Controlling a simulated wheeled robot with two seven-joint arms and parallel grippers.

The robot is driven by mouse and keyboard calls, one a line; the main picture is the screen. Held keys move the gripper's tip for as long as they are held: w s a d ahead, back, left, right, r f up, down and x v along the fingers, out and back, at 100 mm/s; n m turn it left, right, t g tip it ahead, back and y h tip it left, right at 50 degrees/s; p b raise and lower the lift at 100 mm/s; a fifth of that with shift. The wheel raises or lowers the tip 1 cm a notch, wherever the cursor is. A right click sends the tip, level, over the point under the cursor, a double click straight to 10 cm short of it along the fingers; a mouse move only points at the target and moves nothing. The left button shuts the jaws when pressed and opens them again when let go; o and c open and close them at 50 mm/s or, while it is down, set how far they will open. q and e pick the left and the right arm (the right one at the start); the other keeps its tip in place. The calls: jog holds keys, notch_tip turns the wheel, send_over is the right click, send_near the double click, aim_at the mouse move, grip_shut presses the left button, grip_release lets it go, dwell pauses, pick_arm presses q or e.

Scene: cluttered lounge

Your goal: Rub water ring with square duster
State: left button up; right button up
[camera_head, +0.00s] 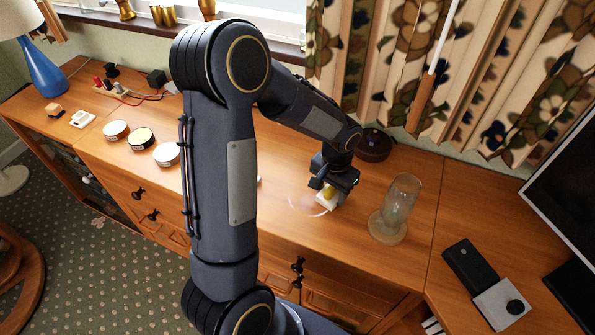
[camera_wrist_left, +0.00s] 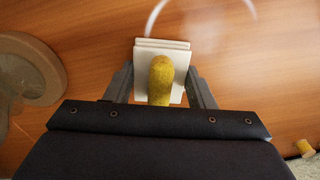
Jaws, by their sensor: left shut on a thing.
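The square duster (camera_wrist_left: 160,44) is a pale block with a yellow knob handle, and in the head view (camera_head: 326,199) it is at the wooden sideboard top. My left gripper (camera_wrist_left: 160,95) is shut on it, one finger on each side. The water ring (camera_head: 308,203) is a faint whitish circle on the wood. In the head view the duster is at the ring's right side; in the wrist view the ring (camera_wrist_left: 200,12) shows just beyond the duster's far edge. Whether the duster's underside touches the wood is hidden. My right gripper is not in view.
A glass on a round wooden base (camera_head: 390,228) stands close right of the gripper. A dark round object (camera_head: 374,146) sits behind it. Several round tins, including one pale tin (camera_head: 166,154), stand left of my arm. A black device (camera_head: 470,265) lies at the right.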

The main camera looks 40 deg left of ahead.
pick_arm(q)
jog(key=r+p, duration=0.2)
jog(key=shift+d+r, duration=0.3)
jog(key=shift+a+r, duration=0.15)
jog(key=shift+r, duration=0.25)
jog(key=shift+w+r+p, duration=0.1)
jog(key=shift+r+p, duration=0.65)
jog(key=shift+p, duration=0.1)
jog(key=shift+r+p, duration=1.1)
jog(key=shift+r, duration=0.4)
